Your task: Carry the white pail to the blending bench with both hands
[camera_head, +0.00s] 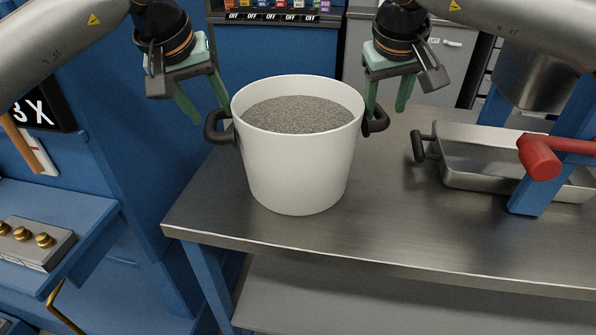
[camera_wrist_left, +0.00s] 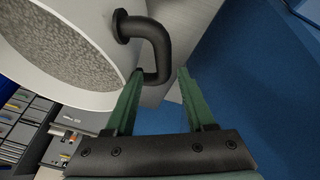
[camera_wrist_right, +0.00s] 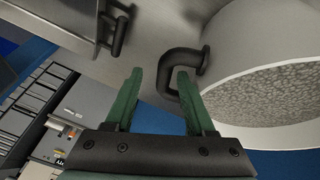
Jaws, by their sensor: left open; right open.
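The white pail (camera_head: 298,170) stands upright on a steel-topped bench (camera_head: 410,235), near its left end. It is filled nearly to the rim with grey pellets (camera_head: 298,114) and has a black handle on each side. My left gripper (camera_head: 212,118) is open above and beside the left handle (camera_head: 215,128); in the left wrist view the handle (camera_wrist_left: 158,48) reaches toward the gap between the fingertips (camera_wrist_left: 160,78). My right gripper (camera_head: 386,112) is open at the right handle (camera_head: 377,120); in the right wrist view that handle (camera_wrist_right: 172,68) lies between or just beyond the fingertips (camera_wrist_right: 160,75).
A steel tray (camera_head: 470,180) with a black handle sits at the right of the bench, beside a blue frame with a red lever (camera_head: 540,157). A blue cabinet (camera_head: 130,150) stands close at left. The bench front is clear.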

